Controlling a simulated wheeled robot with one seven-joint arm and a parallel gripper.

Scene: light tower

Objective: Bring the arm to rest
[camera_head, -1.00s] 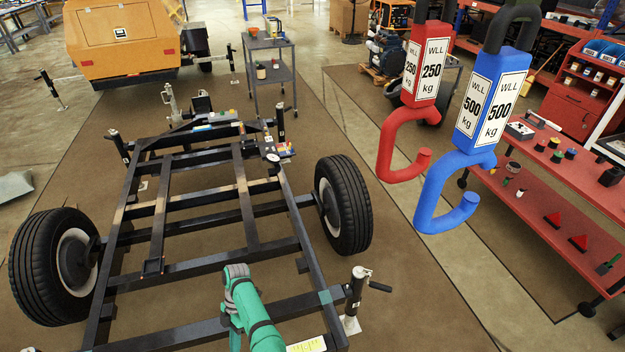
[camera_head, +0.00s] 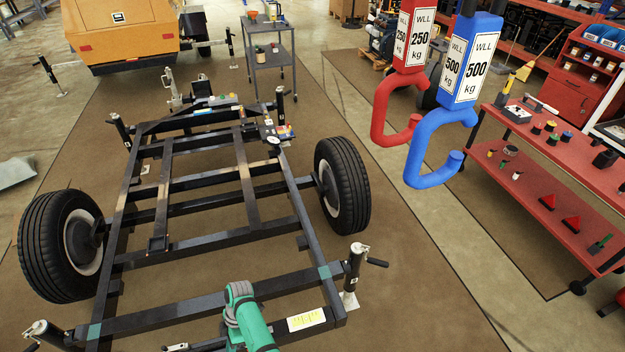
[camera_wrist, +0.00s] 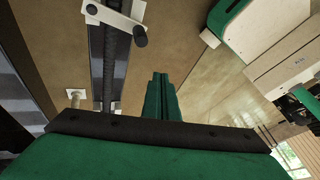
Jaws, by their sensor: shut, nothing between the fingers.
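My gripper (camera_wrist: 162,85) shows in the wrist view as two green fingers pressed together, with nothing between them. It points over a brown floor mat, and nothing touches its tips. In the head view my green arm (camera_head: 245,318) is at the bottom middle, above the near end of a black trailer frame (camera_head: 205,255). The fingers cannot be made out there.
A jack post (camera_head: 355,272) with a crank stands right of my arm. Two wheels (camera_head: 342,185) flank the frame. Red (camera_head: 395,110) and blue (camera_head: 440,140) hooks hang at upper right. A red workbench (camera_head: 560,185) stands right. The mat right of the frame is clear.

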